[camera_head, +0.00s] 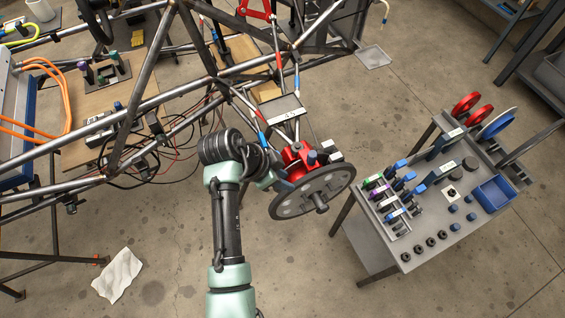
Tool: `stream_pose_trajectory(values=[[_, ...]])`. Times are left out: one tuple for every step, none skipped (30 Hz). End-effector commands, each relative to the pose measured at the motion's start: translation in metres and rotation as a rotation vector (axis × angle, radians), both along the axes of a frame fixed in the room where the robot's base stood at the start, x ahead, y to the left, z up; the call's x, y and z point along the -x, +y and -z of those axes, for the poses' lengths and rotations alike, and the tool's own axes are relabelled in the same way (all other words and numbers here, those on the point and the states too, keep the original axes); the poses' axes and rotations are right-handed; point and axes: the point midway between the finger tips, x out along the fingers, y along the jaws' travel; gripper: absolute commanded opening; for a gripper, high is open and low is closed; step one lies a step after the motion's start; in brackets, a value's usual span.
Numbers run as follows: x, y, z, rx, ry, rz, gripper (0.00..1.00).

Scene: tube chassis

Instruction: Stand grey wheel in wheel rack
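My gripper (279,178) is at the left edge of the wheel. Its fingers are too small and overlapped to show whether they grip the rim. The wheel rack appears to be at the back of the cart on the right, where red wheels (466,104) and a blue wheel (497,125) stand. Its slots are hard to make out.
The tube chassis (150,97) fills the upper left. The grey cart (420,243) holds several small parts, coloured clamps (377,181) and a blue bin (494,194). Open floor lies in front of the cart. A white cloth (119,275) lies at lower left.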

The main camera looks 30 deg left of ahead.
Motion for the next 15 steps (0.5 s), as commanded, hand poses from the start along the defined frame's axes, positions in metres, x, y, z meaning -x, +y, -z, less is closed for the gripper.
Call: stream_pose_trajectory(values=[[-0.002, -0.001, 0.007, 0.0, 0.0, 0.001, 0.33], [-0.003, -0.002, 0.01, -0.001, -0.001, 0.001, 0.33], [-0.004, -0.003, 0.013, -0.002, -0.002, 0.001, 0.33], [-0.006, -0.004, 0.016, -0.002, -0.001, 0.0, 0.33], [-0.007, -0.005, 0.019, -0.002, -0.002, -0.001, 0.33], [-0.009, -0.006, 0.023, -0.002, -0.002, -0.001, 0.33], [-0.01, -0.007, 0.027, -0.002, -0.002, -0.001, 0.33], [-0.011, -0.008, 0.03, -0.002, -0.002, -0.001, 0.33], [-0.013, -0.009, 0.035, -0.002, -0.002, -0.001, 0.33], [-0.014, -0.01, 0.038, -0.003, -0.001, -0.001, 0.33], [-0.015, -0.011, 0.041, -0.003, -0.001, -0.001, 0.33], [-0.017, -0.013, 0.045, -0.002, 0.0, -0.001, 0.33], [-0.018, -0.014, 0.047, -0.002, 0.0, -0.001, 0.33], [-0.02, -0.015, 0.05, -0.002, 0.0, -0.001, 0.33], [-0.022, -0.016, 0.054, -0.003, -0.001, -0.001, 0.33]])
